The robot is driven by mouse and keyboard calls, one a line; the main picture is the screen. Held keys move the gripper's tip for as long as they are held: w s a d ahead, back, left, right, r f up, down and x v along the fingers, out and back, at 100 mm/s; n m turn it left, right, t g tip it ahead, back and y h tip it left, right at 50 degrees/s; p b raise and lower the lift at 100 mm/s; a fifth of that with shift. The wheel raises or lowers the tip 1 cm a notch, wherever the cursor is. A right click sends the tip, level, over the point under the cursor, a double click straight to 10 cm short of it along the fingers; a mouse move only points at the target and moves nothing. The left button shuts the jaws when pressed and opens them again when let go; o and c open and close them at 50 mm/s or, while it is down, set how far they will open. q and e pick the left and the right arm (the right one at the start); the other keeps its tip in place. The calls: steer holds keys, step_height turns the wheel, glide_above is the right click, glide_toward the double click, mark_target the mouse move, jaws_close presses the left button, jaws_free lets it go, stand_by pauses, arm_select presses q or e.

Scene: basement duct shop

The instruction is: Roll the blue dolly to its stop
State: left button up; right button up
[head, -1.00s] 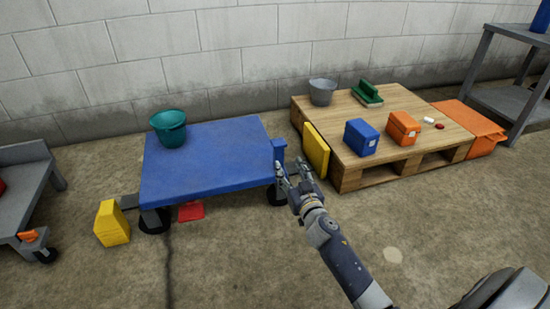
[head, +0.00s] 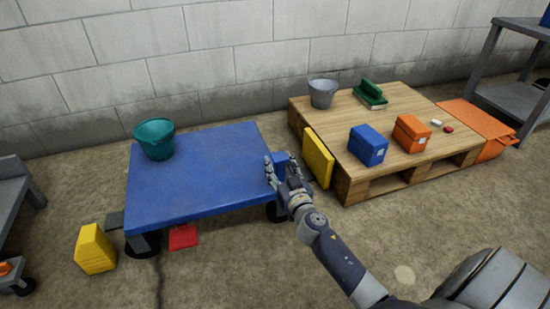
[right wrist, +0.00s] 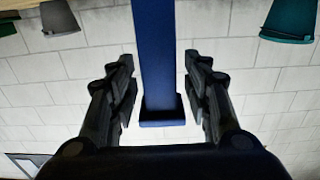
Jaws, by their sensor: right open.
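The blue dolly (head: 205,180) stands on the floor at the left centre of the head view. A short blue post (head: 281,158) rises at its right end. My right gripper (head: 278,174) is at this post, with its fingers open. In the right wrist view the blue post (right wrist: 155,60) runs between the two open fingers, with a gap on both sides. A yellow panel (head: 318,158) stands upright against the pallet's left side, a short gap right of the dolly; I cannot tell whether it is the stop. My left gripper is not in view.
A teal bucket (head: 155,139) stands on the dolly's far left corner. A yellow block (head: 95,249) and a red piece (head: 183,237) lie near its left wheel. The wooden pallet (head: 400,172) carries boxes and a grey bucket (head: 323,93). The floor in front is mostly clear.

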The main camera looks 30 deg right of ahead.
steer(key=shift+w, duration=0.1)
steer(key=shift+c, duration=0.2)
jaws_close()
steer(key=s+d+p, duration=0.1)
steer(key=s+d, duration=0.2)
steer(key=d, duration=1.1)
steer(key=shift+s, duration=0.15)
steer(key=shift+r, duration=0.1)
steer(key=shift+o, duration=0.2)
jaws_free()
steer(key=shift+d, duration=0.1)
steer(key=shift+s, duration=0.1)
